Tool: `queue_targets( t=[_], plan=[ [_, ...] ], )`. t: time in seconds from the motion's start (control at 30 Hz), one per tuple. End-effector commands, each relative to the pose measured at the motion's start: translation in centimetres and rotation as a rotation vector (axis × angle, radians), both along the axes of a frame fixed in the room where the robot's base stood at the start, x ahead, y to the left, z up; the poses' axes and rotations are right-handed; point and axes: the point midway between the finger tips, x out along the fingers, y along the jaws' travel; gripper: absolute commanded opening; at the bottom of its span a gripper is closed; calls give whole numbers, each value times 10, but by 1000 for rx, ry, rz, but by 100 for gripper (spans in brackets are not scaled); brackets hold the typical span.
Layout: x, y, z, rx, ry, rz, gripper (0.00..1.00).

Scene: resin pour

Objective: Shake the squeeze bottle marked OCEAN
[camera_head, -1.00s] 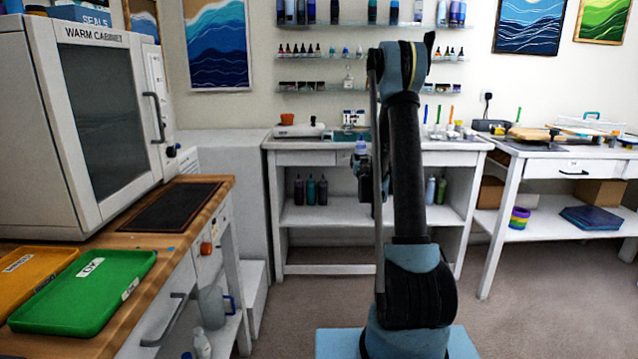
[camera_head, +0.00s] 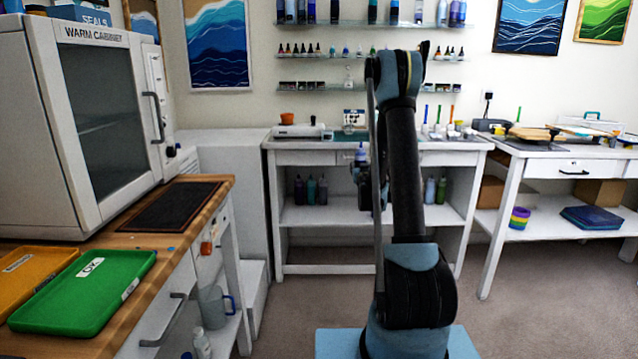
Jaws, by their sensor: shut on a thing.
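My gripper (camera_head: 363,172) is in front of the back bench, partly hidden behind my own arm. It is shut on a small bottle (camera_head: 361,155) with a blue-violet top, which stands up above the dark fingers and looks roughly upright. The bottle's lower part is hidden, and no OCEAN marking can be read at this size.
The back bench (camera_head: 300,157) carries a scale (camera_head: 298,131) and cups, with dark bottles (camera_head: 311,190) on its lower shelf. Wall shelves of bottles hang above. A wooden counter at left holds a warm cabinet (camera_head: 100,120) and a green tray (camera_head: 85,290). Floor is clear at right.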

Motion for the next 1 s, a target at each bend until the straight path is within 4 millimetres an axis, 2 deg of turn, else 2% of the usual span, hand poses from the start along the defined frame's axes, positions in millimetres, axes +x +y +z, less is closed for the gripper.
queue_targets(
  t=[0.13,0.23,0.3,0.4,0.5,0.57,0.7,0.8,0.87,1.0],
  plan=[
    [-2,0,42,-1,-2,0,13],
    [-1,0,62,-1,-2,0,13],
    [0,0,55,1,-2,0,13],
    [1,0,23,2,-1,0,13],
    [0,0,1,1,0,0,13],
    [-1,0,3,0,0,0,13],
    [-2,0,45,-2,-2,0,13],
    [-1,0,63,0,-2,0,13],
    [0,0,55,1,-2,0,13],
    [1,0,11,2,-1,0,13]
  ],
)
